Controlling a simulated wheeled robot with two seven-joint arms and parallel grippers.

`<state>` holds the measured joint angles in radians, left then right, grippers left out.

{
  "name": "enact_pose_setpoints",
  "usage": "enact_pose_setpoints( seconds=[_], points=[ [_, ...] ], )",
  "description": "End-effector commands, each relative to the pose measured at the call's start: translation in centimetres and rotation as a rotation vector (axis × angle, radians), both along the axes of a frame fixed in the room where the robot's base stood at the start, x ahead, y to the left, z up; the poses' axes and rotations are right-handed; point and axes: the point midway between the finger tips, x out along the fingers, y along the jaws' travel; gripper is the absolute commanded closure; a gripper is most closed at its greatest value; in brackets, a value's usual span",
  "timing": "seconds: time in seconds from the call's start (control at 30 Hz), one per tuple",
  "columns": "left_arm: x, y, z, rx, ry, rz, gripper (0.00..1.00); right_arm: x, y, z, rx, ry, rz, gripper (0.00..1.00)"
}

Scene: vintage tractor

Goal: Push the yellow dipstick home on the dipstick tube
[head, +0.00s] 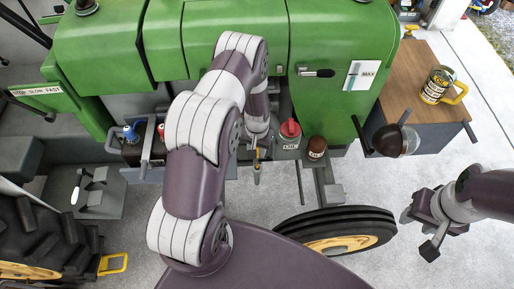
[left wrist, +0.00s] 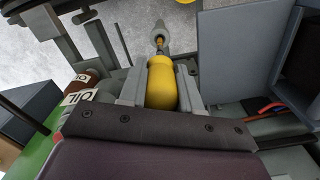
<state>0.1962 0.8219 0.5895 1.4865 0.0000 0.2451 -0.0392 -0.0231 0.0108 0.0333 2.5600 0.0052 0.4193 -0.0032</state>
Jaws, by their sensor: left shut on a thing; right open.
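The yellow dipstick (left wrist: 162,84) has a thick rounded handle, held between the two grey fingers of my left gripper (left wrist: 161,92) in the left wrist view. Beyond the handle, its narrow brass-coloured stem points at a grey round tube mouth (left wrist: 160,32). I cannot tell how far the stem is inside it. In the head view my left gripper (head: 258,150) is low beside the green hood, partly hidden by its own arm, and a little yellow of the dipstick (head: 257,176) shows below it. My right gripper (head: 433,225) is open and empty at the right, far from the dipstick.
A red-capped bottle (head: 290,132) and a brown oil container (head: 317,147) stand just right of my left gripper. A wooden-topped cart (head: 415,65) holds a yellow-handled can (head: 440,86). A front wheel (head: 340,228) lies below. The floor around my right gripper is clear.

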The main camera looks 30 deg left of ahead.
Motion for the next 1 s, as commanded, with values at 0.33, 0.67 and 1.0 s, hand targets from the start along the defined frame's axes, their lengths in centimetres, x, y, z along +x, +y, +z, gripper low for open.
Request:
enact_pose_setpoints(
  seconds=[0.33, 0.67, 1.0],
  points=[
    [0.0, 0.0, -1.0, 0.000, 0.000, 0.000, 1.00, 0.0, 0.0, -0.9, 0.000, 0.000, 0.000, 0.57],
    [0.0, 0.0, -1.8, 0.000, 0.000, 0.000, 1.00, 0.0, 0.0, -1.6, 0.000, 0.000, 0.000, 0.57],
    [0.0, 0.0, -2.7, 0.000, 0.000, 0.000, 1.00, 0.0, 0.0, -2.3, 0.000, 0.000, 0.000, 0.57]
  ],
)
